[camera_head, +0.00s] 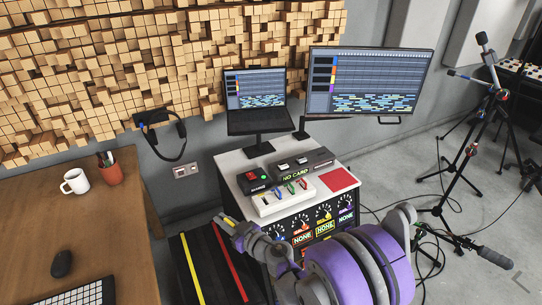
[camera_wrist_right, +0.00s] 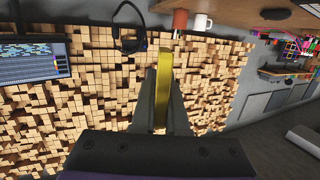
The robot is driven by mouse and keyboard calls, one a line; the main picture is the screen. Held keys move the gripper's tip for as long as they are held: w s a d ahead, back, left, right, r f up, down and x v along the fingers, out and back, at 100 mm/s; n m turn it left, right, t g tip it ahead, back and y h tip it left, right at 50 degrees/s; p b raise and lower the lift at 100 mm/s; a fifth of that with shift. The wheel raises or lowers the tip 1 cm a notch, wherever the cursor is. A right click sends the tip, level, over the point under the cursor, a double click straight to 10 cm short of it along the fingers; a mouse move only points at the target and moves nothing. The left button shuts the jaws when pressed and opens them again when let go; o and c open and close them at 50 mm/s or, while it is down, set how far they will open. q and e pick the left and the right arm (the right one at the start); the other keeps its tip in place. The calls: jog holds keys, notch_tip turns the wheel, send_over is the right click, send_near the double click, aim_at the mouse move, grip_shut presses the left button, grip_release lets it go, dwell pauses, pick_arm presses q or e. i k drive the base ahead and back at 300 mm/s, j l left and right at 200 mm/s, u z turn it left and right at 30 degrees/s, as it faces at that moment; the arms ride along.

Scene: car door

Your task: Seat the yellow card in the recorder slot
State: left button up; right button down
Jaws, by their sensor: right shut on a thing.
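My right gripper (camera_head: 228,222) reaches in from the lower right in the head view, its fingertips in front of and left of the equipment cabinet. In the right wrist view the right gripper (camera_wrist_right: 163,100) is shut on the yellow card (camera_wrist_right: 163,72), which stands edge-on between the fingers and sticks out past them. The dark recorder (camera_head: 305,163) sits on the cabinet top, with a "NO CARD" label on its front. The card is apart from the recorder. Its slot is too small to make out. My left gripper is not in view.
The white cabinet (camera_head: 232,158) also carries a white holder (camera_head: 270,206) with coloured pieces, a small dark box with a red button (camera_head: 253,176) and a red pad (camera_head: 338,180). A laptop (camera_head: 256,100) and monitor (camera_head: 368,82) stand behind. A wooden desk (camera_head: 110,225) is at left.

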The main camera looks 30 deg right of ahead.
aim_at(321, 158)
jog(key=u, duration=1.5)
jog(key=k+l+u, duration=0.45)
jog(key=k+l, duration=2.5)
jog(key=i+l, duration=0.1)
jog(key=i, duration=0.25)
